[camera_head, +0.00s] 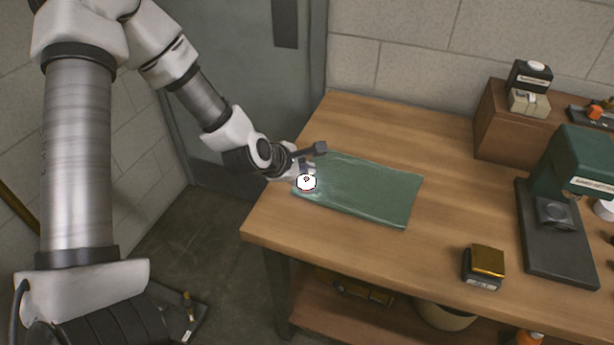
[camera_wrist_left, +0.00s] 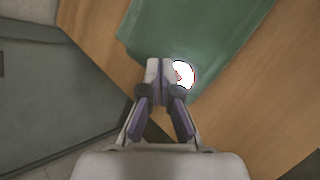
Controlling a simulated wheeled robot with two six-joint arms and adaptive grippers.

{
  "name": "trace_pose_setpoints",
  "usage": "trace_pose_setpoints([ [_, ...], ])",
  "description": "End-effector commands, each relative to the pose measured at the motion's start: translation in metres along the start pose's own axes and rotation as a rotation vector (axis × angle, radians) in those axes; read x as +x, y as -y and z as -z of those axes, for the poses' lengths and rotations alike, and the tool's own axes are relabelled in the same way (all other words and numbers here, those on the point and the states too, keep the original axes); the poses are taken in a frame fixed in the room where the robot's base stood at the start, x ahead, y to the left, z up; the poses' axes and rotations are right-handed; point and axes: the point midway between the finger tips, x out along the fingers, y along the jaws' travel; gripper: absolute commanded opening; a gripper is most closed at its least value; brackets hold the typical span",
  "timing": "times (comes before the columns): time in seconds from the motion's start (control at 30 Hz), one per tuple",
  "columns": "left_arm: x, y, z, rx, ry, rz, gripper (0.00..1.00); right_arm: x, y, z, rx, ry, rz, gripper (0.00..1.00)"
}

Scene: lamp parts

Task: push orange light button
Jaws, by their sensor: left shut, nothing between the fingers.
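A small round light (camera_head: 306,184), which I take to be the button, sits at the left end of the green mat (camera_head: 370,190). It looks bright white with a thin red-orange rim and a small reddish mark. My left gripper (camera_head: 305,170) is right by it, shut and empty. In the left wrist view the shut fingertips (camera_wrist_left: 160,68) are just left of the light (camera_wrist_left: 186,75) and cover part of its left edge. I cannot tell whether they touch it. My right gripper is not in view.
A wooden table (camera_head: 440,150) carries the mat. A black box with a gold top (camera_head: 484,262) stands near the front edge. A green and black machine (camera_head: 570,190) and a wooden box (camera_head: 510,135) stand at the right. Bare tabletop lies around the mat.

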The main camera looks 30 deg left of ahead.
Motion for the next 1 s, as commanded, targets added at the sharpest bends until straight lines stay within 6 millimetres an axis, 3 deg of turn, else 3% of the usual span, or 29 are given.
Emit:
trace_pose_setpoints([
  [0.5, -0.042, -0.031, -0.03, 0.0, 0.0, 0.0, 0.0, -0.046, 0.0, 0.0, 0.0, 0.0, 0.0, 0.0],
  [1.0, -0.041, -0.03, -0.03, 0.0, 0.0, 0.0, 0.0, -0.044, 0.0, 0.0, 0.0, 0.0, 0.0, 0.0],
])
